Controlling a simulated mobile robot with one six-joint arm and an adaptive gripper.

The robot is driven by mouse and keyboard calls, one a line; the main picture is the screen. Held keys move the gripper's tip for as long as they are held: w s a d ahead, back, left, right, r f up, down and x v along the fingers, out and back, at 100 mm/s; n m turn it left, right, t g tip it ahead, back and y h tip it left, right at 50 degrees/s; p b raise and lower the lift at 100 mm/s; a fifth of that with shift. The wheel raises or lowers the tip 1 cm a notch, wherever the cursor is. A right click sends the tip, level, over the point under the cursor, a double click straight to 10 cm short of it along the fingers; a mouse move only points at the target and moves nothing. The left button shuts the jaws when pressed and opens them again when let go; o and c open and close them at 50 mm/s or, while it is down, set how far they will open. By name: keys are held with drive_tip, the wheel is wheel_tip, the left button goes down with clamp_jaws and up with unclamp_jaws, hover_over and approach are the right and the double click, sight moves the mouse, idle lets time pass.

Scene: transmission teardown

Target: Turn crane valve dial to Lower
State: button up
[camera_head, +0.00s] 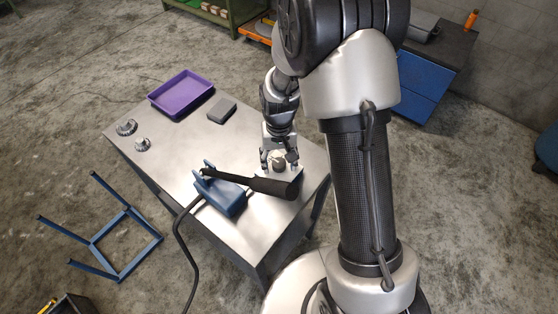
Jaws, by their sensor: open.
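My gripper (279,164) points down over the right part of a metal table. Its fingers are apart, one on each side of a small round grey-brown knob (279,159), which looks like the valve dial. The knob sits at a pale block (294,174) on the table. I cannot tell whether the fingers touch the knob. Any markings on the dial, and which way it points, are too small to read.
A blue fixture (228,198) with a black-handled tool (262,185) across it stands just in front of the gripper. A purple tray (181,93), a grey block (222,111) and two metal parts (126,127) lie farther off. The table's (175,150) middle is clear.

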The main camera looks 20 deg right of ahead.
drive_tip(key=shift+c, duration=0.4)
drive_tip(key=c, duration=1)
